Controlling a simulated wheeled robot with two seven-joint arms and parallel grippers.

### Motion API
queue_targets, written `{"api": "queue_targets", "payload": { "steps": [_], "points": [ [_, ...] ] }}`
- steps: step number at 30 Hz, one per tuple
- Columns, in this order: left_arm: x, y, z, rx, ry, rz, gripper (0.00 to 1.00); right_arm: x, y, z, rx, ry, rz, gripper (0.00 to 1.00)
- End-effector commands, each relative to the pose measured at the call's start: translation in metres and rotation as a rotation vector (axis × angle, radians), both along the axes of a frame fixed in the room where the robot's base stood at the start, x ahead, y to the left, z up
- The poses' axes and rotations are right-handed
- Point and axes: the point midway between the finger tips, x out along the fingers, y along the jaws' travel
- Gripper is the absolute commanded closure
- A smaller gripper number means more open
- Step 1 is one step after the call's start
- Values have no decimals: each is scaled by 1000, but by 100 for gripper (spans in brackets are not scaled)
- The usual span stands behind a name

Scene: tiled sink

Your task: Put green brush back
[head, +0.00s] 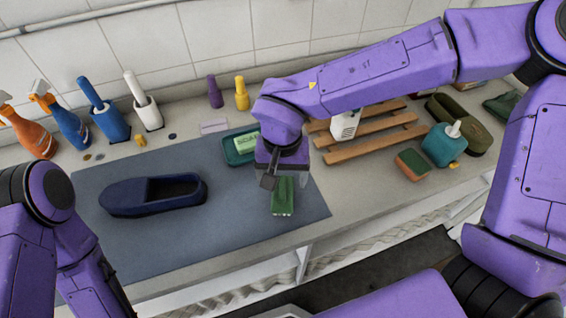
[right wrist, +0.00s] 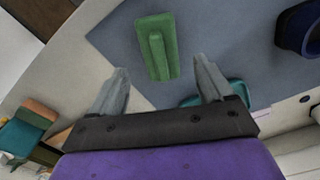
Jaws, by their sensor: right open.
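The green brush (head: 283,196) lies on the blue-grey mat (head: 240,226) near its right end. In the right wrist view the brush (right wrist: 157,47) lies beyond the fingertips, apart from them, with its raised handle ridge facing up. My right gripper (head: 269,180) is above and just behind the brush; its two fingers (right wrist: 160,80) are open and nothing is between them. A teal soap dish (head: 232,157) with a pale green soap bar (head: 247,142) sits behind, partly hidden by my right arm. My left arm shows at the lower left, but its gripper is out of view.
A dark blue shoe (head: 125,198) lies on the mat's left half. A wooden rack (head: 375,147), a sponge (head: 412,164) and a teal bottle (head: 443,145) stand to the right. Spray bottles (head: 66,122) and holders line the tiled wall. The mat's front middle is clear.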

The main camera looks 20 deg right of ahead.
Motion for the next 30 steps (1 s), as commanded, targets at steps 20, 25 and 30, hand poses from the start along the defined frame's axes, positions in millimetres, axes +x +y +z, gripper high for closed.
{"api": "queue_targets", "payload": {
  "steps": [20,25,30],
  "points": [
    [0,0,1,0,0,0,57,0,0,56,-1,0,0,20],
    [0,0,1,0,0,0,57,0,0,56,-1,0,0,20],
    [0,0,1,0,0,0,57,0,0,56,-1,1,0,20]
  ]
}}
